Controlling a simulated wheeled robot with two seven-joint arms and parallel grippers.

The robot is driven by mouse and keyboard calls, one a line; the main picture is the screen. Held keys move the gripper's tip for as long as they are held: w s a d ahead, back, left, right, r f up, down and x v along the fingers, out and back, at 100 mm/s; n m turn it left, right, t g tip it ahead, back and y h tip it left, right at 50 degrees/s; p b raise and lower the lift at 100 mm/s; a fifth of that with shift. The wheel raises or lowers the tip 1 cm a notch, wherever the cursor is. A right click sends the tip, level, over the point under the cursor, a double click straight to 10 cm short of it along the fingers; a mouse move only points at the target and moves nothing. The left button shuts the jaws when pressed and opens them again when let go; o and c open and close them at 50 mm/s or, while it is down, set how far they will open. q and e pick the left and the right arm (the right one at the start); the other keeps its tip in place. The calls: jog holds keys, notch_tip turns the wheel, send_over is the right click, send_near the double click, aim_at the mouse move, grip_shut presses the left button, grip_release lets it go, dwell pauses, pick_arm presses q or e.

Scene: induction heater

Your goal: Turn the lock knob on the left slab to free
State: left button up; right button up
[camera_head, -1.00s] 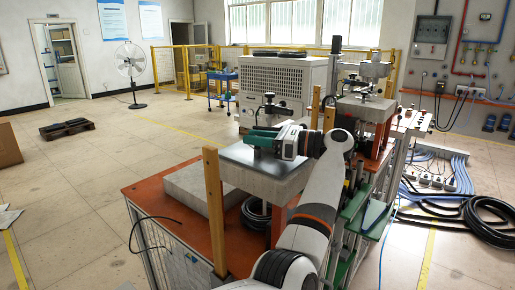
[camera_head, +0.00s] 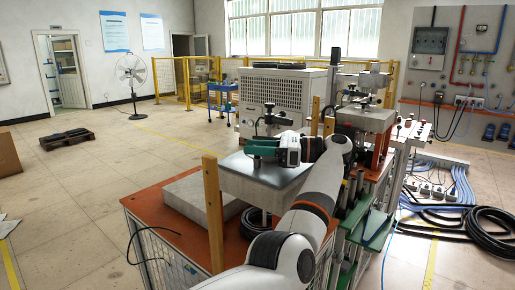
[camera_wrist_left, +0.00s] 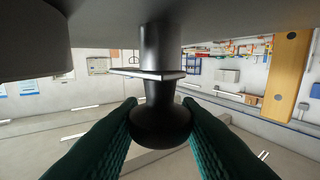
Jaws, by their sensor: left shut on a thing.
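The left slab (camera_head: 238,183) is a grey block with a shiny top, at the centre of the head view. My left gripper (camera_head: 262,148) lies low over its top with green fingers pointing left. A black fixture (camera_head: 269,121) stands up just behind the fingers. In the left wrist view a round black knob (camera_wrist_left: 160,125) on a dark stem sits between the two green fingers (camera_wrist_left: 160,136), which touch it on both sides. The gripper is shut on it. In the head view the gripped knob cannot be made out clearly. My right gripper is not in view.
A wooden post (camera_head: 213,212) stands at the slab's near left corner. A second slab (camera_head: 368,119) with a similar fixture is at the right. An orange-topped bench (camera_head: 158,208) is below. Black cable coils (camera_head: 489,228) lie on the floor at right.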

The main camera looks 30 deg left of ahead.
pick_arm(q)
jog(key=o, duration=0.9)
jog(key=shift+o, duration=0.2)
notch_tip(320, 180, up, 10)
jog(key=shift+p, duration=0.35)
